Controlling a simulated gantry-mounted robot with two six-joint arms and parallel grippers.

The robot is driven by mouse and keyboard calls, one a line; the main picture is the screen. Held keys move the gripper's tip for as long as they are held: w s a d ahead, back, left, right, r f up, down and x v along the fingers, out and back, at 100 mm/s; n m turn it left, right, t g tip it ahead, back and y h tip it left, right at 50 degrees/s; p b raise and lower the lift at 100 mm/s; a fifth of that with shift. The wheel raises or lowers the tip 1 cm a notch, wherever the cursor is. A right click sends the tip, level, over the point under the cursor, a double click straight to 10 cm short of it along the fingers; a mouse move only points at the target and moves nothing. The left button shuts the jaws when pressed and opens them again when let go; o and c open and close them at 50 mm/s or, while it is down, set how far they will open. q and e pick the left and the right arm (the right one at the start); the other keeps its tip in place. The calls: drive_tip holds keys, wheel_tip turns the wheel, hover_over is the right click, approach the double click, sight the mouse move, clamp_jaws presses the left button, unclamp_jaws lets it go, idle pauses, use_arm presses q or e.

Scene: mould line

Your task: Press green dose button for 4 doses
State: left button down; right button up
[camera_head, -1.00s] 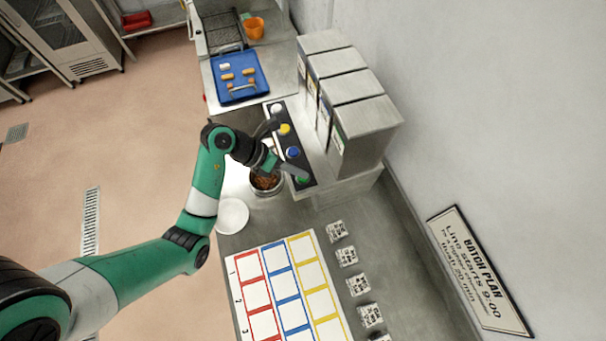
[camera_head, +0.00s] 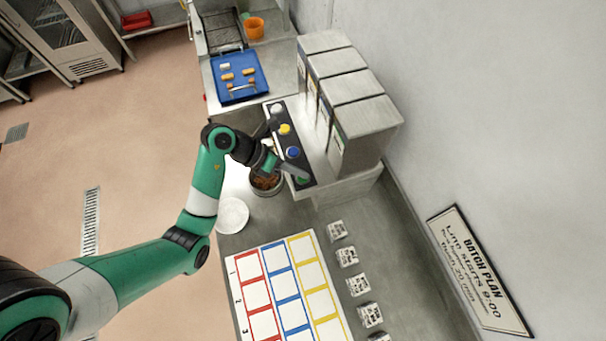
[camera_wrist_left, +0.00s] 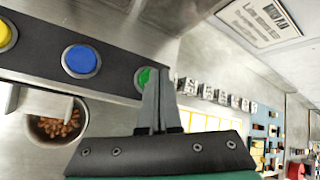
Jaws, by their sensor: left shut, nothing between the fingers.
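The green dose button (camera_head: 301,182) is at the near end of the dark button strip (camera_head: 288,144). It also shows in the left wrist view (camera_wrist_left: 143,77), partly hidden behind my fingers. My left gripper (camera_head: 305,177) is shut and empty, with its fingertips at the green button; I cannot tell whether they touch it or how far it is pressed. The closed fingers (camera_wrist_left: 160,76) also show in the left wrist view. A pot (camera_head: 267,191) with brown pieces in it stands beside the strip, partly under my arm. My right gripper is not in view.
The blue button (camera_head: 293,152), yellow button (camera_head: 285,129) and white button (camera_head: 277,108) share the strip. Tall grey dispensers (camera_head: 365,115) stand behind. A white dish (camera_head: 232,215), a coloured grid sheet (camera_head: 285,290) and several small packets (camera_head: 347,256) lie nearer. A blue tray (camera_head: 259,93) lies farther back.

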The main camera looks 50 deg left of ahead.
sight(299, 178)
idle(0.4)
use_arm(q)
drive_tip(key=shift+f, duration=0.45)
drive_tip(key=shift+r+p, duration=0.45)
drive_tip(key=shift+p, duration=0.3)
drive_tip(key=shift+r, duration=0.1)
wheel_tip(299, 178, up, 6)
drive_tip(key=p, duration=0.7)
